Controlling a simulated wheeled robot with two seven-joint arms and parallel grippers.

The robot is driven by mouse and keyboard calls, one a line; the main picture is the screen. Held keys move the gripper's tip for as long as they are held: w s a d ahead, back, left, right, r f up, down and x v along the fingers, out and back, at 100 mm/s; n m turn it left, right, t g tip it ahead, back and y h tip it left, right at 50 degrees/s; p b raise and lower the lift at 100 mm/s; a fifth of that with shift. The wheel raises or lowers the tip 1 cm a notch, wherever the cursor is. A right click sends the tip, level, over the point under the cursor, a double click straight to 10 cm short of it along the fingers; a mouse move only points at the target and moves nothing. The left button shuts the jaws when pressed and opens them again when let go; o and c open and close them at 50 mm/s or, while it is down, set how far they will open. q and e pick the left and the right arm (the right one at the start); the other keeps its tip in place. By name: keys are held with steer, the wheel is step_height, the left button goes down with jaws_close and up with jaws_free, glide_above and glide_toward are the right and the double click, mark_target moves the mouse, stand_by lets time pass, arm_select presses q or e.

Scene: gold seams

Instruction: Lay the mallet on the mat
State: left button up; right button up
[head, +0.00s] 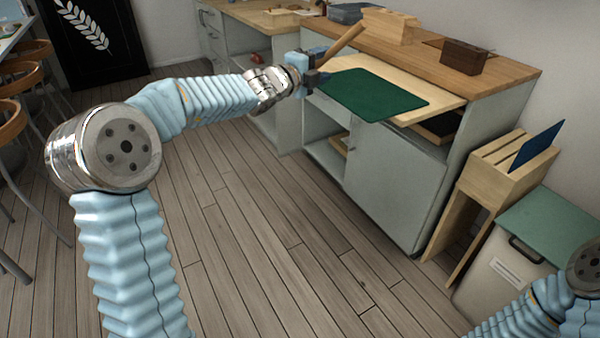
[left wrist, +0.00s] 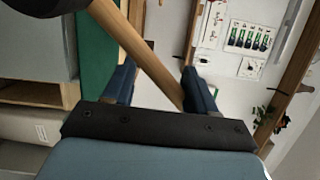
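The mallet's wooden handle (head: 341,46) slants up and to the right from my left gripper (head: 313,70) in the head view. In the left wrist view the handle (left wrist: 140,55) passes diagonally between the two blue fingers of my left gripper (left wrist: 160,88), which are shut on it. A dark rounded part, apparently the mallet's head (left wrist: 40,4), is cut off at the top left there. The dark green mat (head: 372,95) lies flat on a pale board, to the right of and below the gripper; it also shows in the left wrist view (left wrist: 95,60). My right gripper is out of view.
The pale board (head: 440,100) juts from the wooden counter (head: 505,72). A dark brown block (head: 464,57) and a light wooden block (head: 390,26) stand behind. A wooden rack (head: 500,170) and a green-lidded bin (head: 550,228) are at the right. The mat is clear.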

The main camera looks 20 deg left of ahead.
arm_select(q)
steer(key=s+f+m, duration=0.2)
steer(key=s+f, duration=0.2)
steer(key=f, duration=0.3)
steer(key=s+d+f+m, duration=0.1)
steer(key=s+f+m, duration=0.1)
steer(key=f, duration=0.5)
steer(key=s+d+f+m+h, duration=0.1)
steer(key=s+f, duration=0.4)
steer(key=f, duration=0.2)
steer(key=shift+s+f+m, duration=0.15)
steer(key=shift+s+m, duration=0.2)
steer(key=shift+m, duration=0.05)
